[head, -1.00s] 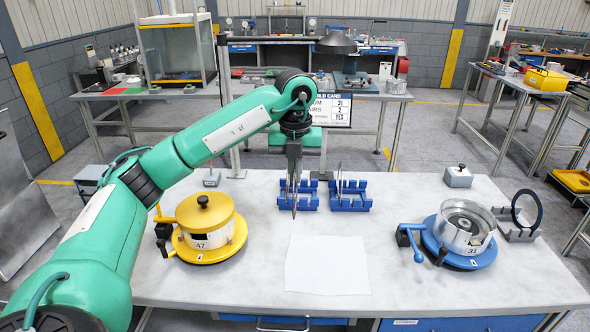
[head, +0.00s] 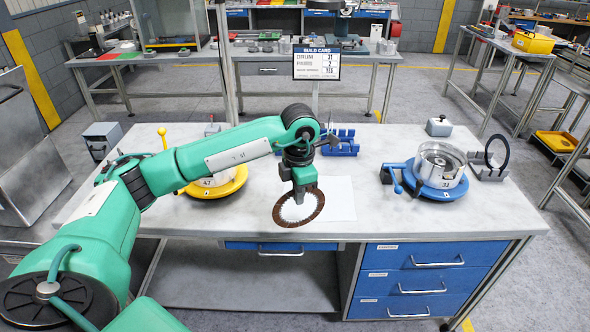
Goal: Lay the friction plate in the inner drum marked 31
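My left gripper (head: 299,190) is shut on the brown toothed friction plate (head: 278,213), a ring seen nearly face-on, in front of the white sheet. It appears held above the table's front part. The inner drum marked 31 (head: 440,172) is a silver open-topped drum on a blue base (head: 436,190) with a blue handle, at the right of the table. The gripper and plate are well left of it and apart from it. The drum's floor is not clear from here. My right gripper is not in view.
A drum marked 47 on a yellow base (head: 228,187) is partly hidden behind my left arm. Blue racks (head: 342,140) stand behind the gripper. A black ring (head: 497,151) stands in a grey holder right of drum 31. The build card (head: 317,65) reads drum 31.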

